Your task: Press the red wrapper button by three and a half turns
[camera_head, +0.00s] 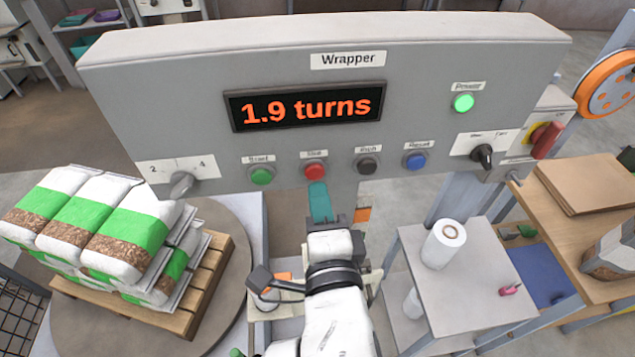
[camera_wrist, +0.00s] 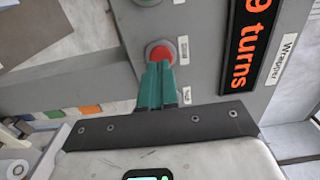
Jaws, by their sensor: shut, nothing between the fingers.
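The grey wrapper panel (camera_head: 215,75) carries a display (camera_head: 307,107) reading "1.9 turns". The red button (camera_head: 314,170) is in the row under the display, between a green button (camera_head: 261,177) and a black one (camera_head: 367,166). My gripper (camera_head: 318,188) has its teal fingers shut and empty, with the tips just below the red button. In the wrist view the fingertips (camera_wrist: 160,66) are right in front of the red button (camera_wrist: 160,51) and overlap its edge. I cannot tell whether they touch it.
A blue button (camera_head: 415,161), a knob (camera_head: 484,155) and a lit green power lamp (camera_head: 463,103) are further right. Stacked bags (camera_head: 110,225) stand on a pallet (camera_head: 150,312) at left. A white roll (camera_head: 444,243) stands on a side table at right.

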